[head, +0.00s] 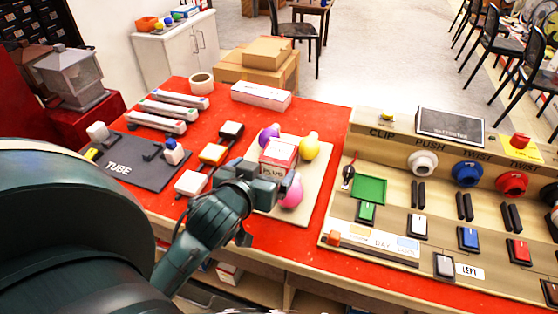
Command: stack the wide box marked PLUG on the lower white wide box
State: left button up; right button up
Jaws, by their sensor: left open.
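The box marked PLUG (279,152), white with red, is over the pale board in the middle of the red table. Its front lower part is partly covered by my left gripper (264,184). The left gripper is open, right in front of the box; whether its fingers touch the box cannot be told. A white wide box (261,96) lies behind, near the table's far edge, with nothing on it. I cannot tell whether another white box is under the PLUG box. My right gripper is not in view.
A purple egg-shaped object (269,136), a yellow one (310,147) and a pink one (291,191) stand close around the PLUG box on the pale board (302,210). A wooden panel (341,216) with buttons fills the right. The TUBE mat (147,176) lies left.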

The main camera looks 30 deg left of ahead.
aim_at(279, 151)
pick_arm(q)
jog(key=x, duration=1.2)
jog(key=shift+a+r, duration=0.1)
jog(key=shift+r, duration=0.15)
jog(key=shift+c, duration=0.4)
jog(key=c, duration=1.1)
